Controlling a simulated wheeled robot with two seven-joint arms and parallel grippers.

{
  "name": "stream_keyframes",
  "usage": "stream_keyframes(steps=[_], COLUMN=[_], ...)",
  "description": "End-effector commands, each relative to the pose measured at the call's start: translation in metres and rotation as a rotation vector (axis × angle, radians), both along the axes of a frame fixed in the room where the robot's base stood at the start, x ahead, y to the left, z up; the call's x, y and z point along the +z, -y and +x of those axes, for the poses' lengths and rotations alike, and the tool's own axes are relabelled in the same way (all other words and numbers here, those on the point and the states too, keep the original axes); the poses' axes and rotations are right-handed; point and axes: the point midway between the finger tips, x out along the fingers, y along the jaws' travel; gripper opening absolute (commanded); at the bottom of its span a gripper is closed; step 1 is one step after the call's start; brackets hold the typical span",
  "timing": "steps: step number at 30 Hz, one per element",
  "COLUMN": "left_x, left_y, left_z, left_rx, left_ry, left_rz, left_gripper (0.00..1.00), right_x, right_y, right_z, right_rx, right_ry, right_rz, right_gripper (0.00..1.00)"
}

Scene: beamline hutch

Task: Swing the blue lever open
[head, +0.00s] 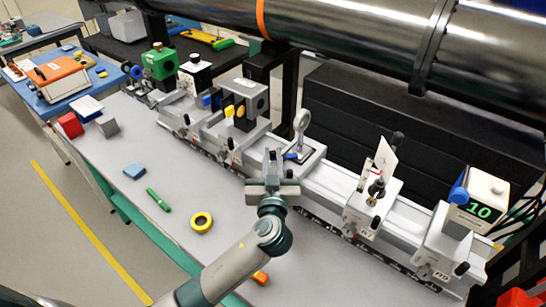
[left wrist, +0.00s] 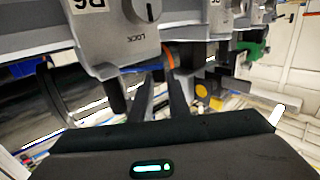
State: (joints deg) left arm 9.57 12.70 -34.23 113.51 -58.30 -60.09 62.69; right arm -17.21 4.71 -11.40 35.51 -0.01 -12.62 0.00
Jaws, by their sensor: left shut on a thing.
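The blue lever (head: 291,156) is at the foot of a rail carrier that holds an upright ring mount (head: 301,124). It also shows in the left wrist view (left wrist: 132,70) as a thin blue strip under a grey block with a dial marked LOCK (left wrist: 147,10). My left gripper (head: 274,160) is at the front side of this carrier. In the left wrist view its fingers (left wrist: 160,78) are shut on the end of the blue lever, and they partly hide it. My right gripper is in neither view.
Other carriers stand along the rail, including one with a green "10" display (head: 480,210). A large steel pipe (head: 350,30) runs above and behind.

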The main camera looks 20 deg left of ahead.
Motion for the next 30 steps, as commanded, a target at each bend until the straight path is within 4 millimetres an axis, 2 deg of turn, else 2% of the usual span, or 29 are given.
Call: stream_keyframes(steps=[22, 23, 30], left_x=[-0.0023, -0.0023, -0.0013], left_y=[-0.0003, -0.0003, -0.0002], left_z=[-0.0008, -0.0008, -0.0005], left_rx=[0.001, 0.001, 0.001], left_ry=[-0.004, -0.004, -0.002], left_rz=[0.001, 0.001, 0.000], left_gripper=[0.00, 0.22, 0.22], right_x=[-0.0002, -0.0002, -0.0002], right_y=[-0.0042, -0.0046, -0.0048], right_z=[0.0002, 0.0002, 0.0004], right_rx=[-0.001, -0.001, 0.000], right_ry=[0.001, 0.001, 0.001], right_rz=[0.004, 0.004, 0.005], right_gripper=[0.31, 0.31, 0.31])
